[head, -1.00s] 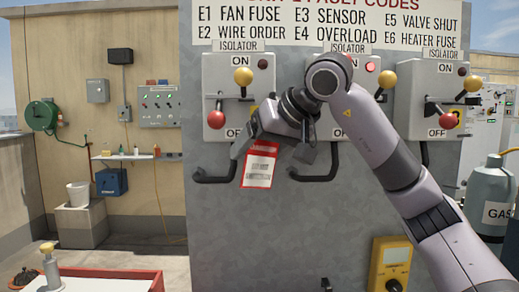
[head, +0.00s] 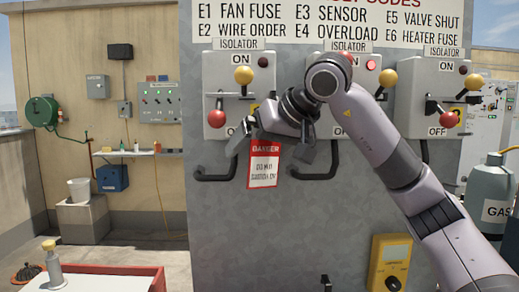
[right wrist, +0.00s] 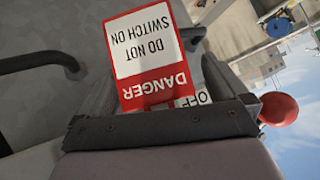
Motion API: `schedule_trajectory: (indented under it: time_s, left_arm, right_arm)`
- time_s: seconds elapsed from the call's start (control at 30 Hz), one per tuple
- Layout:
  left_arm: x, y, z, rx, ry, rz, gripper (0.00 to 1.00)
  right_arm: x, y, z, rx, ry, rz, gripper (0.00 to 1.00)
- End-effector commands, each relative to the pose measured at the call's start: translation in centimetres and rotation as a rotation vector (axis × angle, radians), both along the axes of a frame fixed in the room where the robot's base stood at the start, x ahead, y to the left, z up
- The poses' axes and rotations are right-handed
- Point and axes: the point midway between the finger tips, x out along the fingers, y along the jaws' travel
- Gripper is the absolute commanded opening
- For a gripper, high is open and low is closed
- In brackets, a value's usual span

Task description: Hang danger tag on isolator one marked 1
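The danger tag (head: 264,166), white with a red band and border, hangs nearly upright below the leftmost isolator box (head: 223,75) in the head view. My right gripper (head: 270,150) is in front of that box's lower part. Its two fingers are spread wide, with the tag between them and apart from both. The right wrist view shows the tag (right wrist: 147,50) upside down between the open fingers (right wrist: 158,90). The tag's upper attachment is hidden behind my gripper. I cannot read a number on the box. My left gripper is out of view.
Two more isolator boxes stand to the right; the middle one is mostly behind my right arm, and the far one (head: 420,70) is clearer. Black bar handles (head: 215,178) stick out below the boxes. A yellow meter (head: 390,262) and a gas bottle (head: 488,190) are lower right.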

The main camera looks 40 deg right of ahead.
Motion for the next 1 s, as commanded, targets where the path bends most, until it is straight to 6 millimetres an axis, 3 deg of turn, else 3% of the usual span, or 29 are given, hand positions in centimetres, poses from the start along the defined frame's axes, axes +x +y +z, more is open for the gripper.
schedule_trajectory:
  time_s: [0.27, 0.7, 1.0]
  left_arm:
    - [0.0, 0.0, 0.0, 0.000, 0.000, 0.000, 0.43]
    - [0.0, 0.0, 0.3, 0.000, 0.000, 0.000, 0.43]
    - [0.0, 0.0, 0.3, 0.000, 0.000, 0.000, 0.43]
  right_arm:
    - [-0.4, 0.0, 0.4, 0.000, -0.002, 0.000, 1.00]
    - [-5.1, -0.1, 4.5, 0.000, -0.003, 0.000, 1.00]
    - [-5.4, -0.1, 4.7, 0.000, 0.000, 0.000, 1.00]
